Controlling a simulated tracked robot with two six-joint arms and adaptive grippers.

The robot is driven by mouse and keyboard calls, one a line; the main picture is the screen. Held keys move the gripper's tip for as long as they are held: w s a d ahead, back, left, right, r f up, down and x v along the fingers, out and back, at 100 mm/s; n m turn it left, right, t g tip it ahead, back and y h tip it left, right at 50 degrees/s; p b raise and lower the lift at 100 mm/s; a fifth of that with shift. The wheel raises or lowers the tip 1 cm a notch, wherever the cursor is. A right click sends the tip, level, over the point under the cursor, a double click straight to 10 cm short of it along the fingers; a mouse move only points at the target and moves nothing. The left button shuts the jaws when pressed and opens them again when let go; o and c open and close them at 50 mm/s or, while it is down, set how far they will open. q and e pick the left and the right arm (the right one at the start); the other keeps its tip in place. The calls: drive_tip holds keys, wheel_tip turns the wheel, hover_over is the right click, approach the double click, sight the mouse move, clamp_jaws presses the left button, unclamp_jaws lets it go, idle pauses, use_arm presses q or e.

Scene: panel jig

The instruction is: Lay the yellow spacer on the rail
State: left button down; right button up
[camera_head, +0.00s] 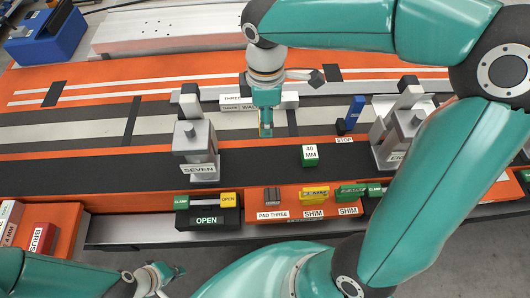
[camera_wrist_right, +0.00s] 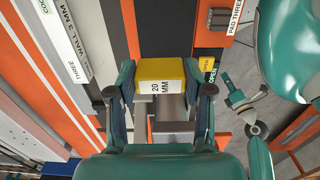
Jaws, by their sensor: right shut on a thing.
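The yellow spacer (camera_wrist_right: 160,72), labelled 20 MM, is a small block between the fingers of my right gripper (camera_wrist_right: 160,92) in the right wrist view. My right gripper (camera_head: 265,128) is shut on it and points down over the strips in the head view, where the fingers mostly hide the spacer. A long pale grey strip (camera_head: 75,130) runs beneath and beside it, next to a black strip (camera_head: 90,172). No label marks the rail, and I cannot tell whether the spacer touches anything. My left gripper (camera_head: 168,272) is empty, with fingers apart, at the bottom left.
A grey fixture labelled SEVEN (camera_head: 197,150) stands left of the right gripper, and another grey fixture (camera_head: 403,132) stands right. A green 40 MM block (camera_head: 310,155) sits on the black strip. A blue stop (camera_head: 352,113) stands behind it. An orange shim holder (camera_head: 300,214) lies in front.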

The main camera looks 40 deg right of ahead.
sight(266, 161)
wheel_tip(266, 161, down, 16)
drive_tip(key=shift+s+d+r+b, duration=0.1)
drive_tip(key=shift+r+b, duration=0.15)
drive_tip(key=shift+b, duration=0.2)
drive_tip(key=shift+f, duration=0.1)
drive_tip(key=o, duration=1.1)
drive_tip(key=shift+o, duration=0.2)
wheel_tip(266, 161, up, 12)
drive_tip(key=shift+r+p, duration=0.15)
drive_tip(key=shift+p, duration=0.35)
